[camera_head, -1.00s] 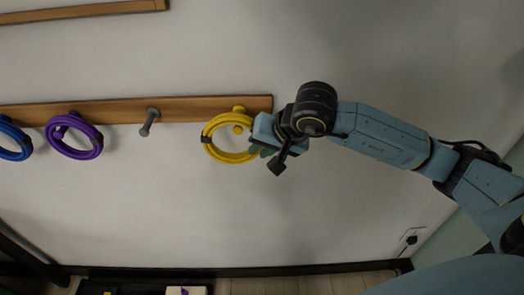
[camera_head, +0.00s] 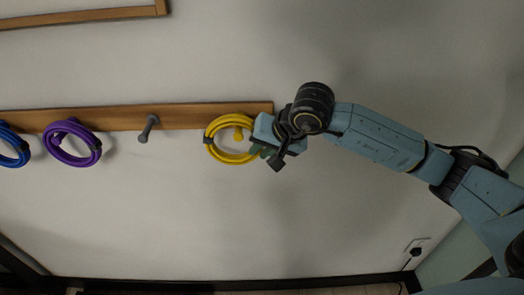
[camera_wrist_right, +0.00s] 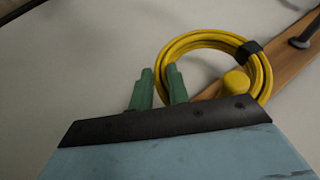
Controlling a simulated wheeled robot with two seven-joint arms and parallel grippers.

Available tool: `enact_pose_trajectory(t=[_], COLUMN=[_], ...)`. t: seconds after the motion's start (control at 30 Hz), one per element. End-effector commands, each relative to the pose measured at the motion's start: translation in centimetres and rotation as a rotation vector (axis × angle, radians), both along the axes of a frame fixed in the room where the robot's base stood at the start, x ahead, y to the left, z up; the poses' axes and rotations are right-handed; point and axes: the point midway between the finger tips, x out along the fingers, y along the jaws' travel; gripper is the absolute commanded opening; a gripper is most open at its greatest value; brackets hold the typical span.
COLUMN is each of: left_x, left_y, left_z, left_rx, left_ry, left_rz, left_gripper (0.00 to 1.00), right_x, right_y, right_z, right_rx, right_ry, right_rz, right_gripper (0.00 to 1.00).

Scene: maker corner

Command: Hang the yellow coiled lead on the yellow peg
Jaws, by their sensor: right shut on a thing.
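The yellow coiled lead (camera_head: 212,150) is a ring with a dark tie, held in front of the wall at the rail's right end. The yellow peg (camera_head: 238,135) shows through the ring's opening. In the right wrist view the peg (camera_wrist_right: 237,82) also shows inside the lead (camera_wrist_right: 190,40), near its lower right side. How far the peg reaches through the ring is hard to tell. My right gripper (camera_head: 262,150) is shut on the ring's right side. Its green fingers (camera_wrist_right: 158,88) show in the wrist view, at the coil's near side. My left gripper is not in view.
A wooden rail (camera_head: 200,117) runs along the wall, with a bare grey peg (camera_head: 148,128) left of the yellow one. A purple coil (camera_head: 90,157) and a blue coil (camera_head: 20,150) hang further left. The wall below is clear, apart from an outlet (camera_head: 416,248) at the lower right.

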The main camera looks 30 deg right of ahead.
Motion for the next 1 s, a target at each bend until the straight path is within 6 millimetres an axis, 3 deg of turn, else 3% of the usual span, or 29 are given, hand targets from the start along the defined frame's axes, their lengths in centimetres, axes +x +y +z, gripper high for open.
enact_pose_trajectory(t=[0.47,0.5,0.7,1.0], left_x=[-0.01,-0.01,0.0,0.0], left_y=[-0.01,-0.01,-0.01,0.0], left_z=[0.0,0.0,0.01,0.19], left_rx=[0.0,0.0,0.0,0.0], left_ry=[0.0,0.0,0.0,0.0], left_rz=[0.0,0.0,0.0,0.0], left_gripper=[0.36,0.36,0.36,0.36], right_x=[-0.11,-0.11,-0.09,-0.13], right_y=[-0.06,-0.06,-0.05,-0.11], right_z=[-0.27,-0.29,-0.22,0.2], right_rx=[-0.003,-0.003,-0.002,-0.002], right_ry=[0.008,0.008,0.006,0.004], right_rz=[-0.002,-0.002,-0.001,-0.001], right_gripper=[0.0,0.18,0.42,0.42])
